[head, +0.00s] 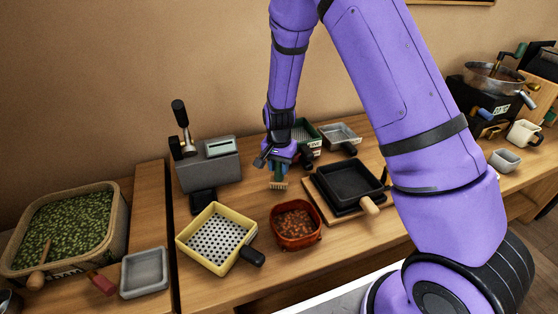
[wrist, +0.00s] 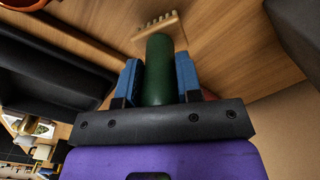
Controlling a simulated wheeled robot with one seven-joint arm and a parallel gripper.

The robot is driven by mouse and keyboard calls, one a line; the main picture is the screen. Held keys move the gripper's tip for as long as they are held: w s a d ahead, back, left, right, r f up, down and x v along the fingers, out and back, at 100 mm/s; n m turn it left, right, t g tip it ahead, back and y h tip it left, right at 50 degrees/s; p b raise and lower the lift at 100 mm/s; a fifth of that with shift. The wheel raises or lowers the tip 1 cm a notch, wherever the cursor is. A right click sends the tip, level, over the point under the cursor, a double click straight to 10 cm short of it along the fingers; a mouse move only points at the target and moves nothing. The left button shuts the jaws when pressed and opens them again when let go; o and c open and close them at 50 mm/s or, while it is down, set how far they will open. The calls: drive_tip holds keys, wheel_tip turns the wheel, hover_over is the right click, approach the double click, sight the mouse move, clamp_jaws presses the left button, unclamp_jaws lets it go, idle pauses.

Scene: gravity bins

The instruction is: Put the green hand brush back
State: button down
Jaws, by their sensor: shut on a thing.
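My gripper (head: 281,170) is over the middle of the table in the head view, pointing down. Its blue fingers are shut on the green handle of the hand brush (wrist: 158,72), which shows between them in the wrist view. The brush's pale wooden head with bristle tufts (head: 279,184) points down just below my fingers in the head view. I cannot tell whether the bristles touch the table.
A red bowl of brown bits (head: 298,237) and a yellow perforated tray (head: 205,262) stand in front. A black square pan (head: 340,205) is at the right. A grey machine (head: 205,170) stands to the left. Green and grey trays (head: 340,131) are behind.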

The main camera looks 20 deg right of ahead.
drive_tip(key=shift+f, duration=0.25)
drive_tip(key=shift+f, duration=0.5)
idle(0.7)
drive_tip(key=c, duration=0.7)
unclamp_jaws()
wheel_tip(320, 180, up, 11)
drive_tip(key=shift+f, duration=0.15)
